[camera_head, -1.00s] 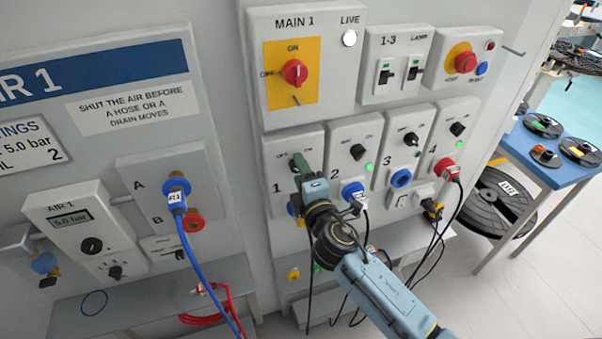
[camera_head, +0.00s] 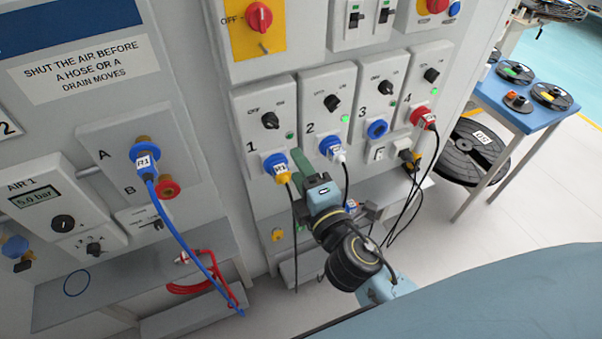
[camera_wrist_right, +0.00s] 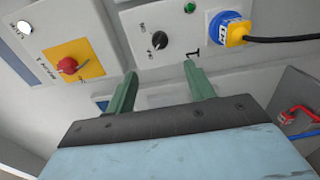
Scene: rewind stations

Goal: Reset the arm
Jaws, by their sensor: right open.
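My right gripper (camera_head: 300,163) is in front of the panel, beside the blue socket with a yellow plug at station 1 (camera_head: 277,167). In the right wrist view its two green fingers (camera_wrist_right: 158,85) are apart with nothing between them. The station 1 knob (camera_wrist_right: 160,41) lies beyond the fingertips; it also shows in the head view (camera_head: 270,121). The yellow plug (camera_wrist_right: 236,33) sits right of the fingers. My left gripper is out of view.
Stations 2 (camera_head: 334,103), 3 (camera_head: 387,88) and 4 (camera_head: 432,75) have knobs and sockets. The red main switch (camera_head: 259,16) is above. Black cables hang below. A blue hose (camera_head: 185,232) runs from air outlet A. A blue table (camera_head: 520,103) stands right.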

